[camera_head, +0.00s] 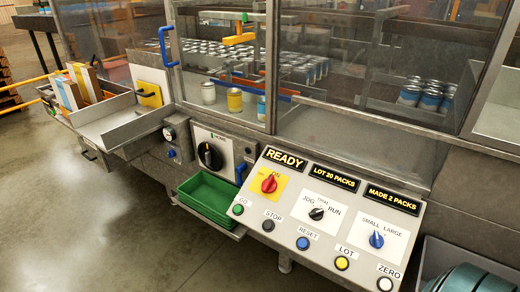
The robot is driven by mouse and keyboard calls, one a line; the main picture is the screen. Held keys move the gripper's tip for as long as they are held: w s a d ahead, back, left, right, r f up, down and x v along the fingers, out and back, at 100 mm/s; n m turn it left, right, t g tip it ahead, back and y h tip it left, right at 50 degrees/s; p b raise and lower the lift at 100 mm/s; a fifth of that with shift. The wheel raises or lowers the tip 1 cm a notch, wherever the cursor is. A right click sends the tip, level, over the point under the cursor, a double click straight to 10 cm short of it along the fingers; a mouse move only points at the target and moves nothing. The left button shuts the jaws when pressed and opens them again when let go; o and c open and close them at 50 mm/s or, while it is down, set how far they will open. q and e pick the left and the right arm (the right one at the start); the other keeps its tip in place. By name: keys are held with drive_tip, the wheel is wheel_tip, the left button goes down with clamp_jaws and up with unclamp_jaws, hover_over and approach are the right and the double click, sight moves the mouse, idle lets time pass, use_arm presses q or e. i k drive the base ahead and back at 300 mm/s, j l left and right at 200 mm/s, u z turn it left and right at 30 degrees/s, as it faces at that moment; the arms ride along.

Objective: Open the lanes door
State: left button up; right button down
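A machine with clear guard panels fills the view. A blue handle (167,47) stands upright on the metal frame at the left edge of a clear panel (222,50). That panel appears closed. Behind it are rows of cans (225,52), a yellow bar (239,38) and a few cans nearer the front, one with a yellow label (234,100). A second, smaller blue handle (242,173) sits lower, beside a large black rotary switch (210,156). No label naming the lanes door is readable. Neither of my grippers is in view.
A sloped control panel (325,222) with coloured buttons and knobs juts out at the front; its display reads READY. A green tray (208,197) sits left of it. A metal chute (115,125) with cartons projects at the left. Open floor (85,220) lies front left.

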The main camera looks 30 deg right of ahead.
sight(171, 27)
drive_tip(key=i+z, duration=0.15)
drive_tip(key=z, duration=0.25)
drive_tip(key=i+z, duration=0.2)
drive_tip(key=z, duration=0.2)
drive_tip(key=i+z, duration=0.2)
drive_tip(key=z, duration=0.2)
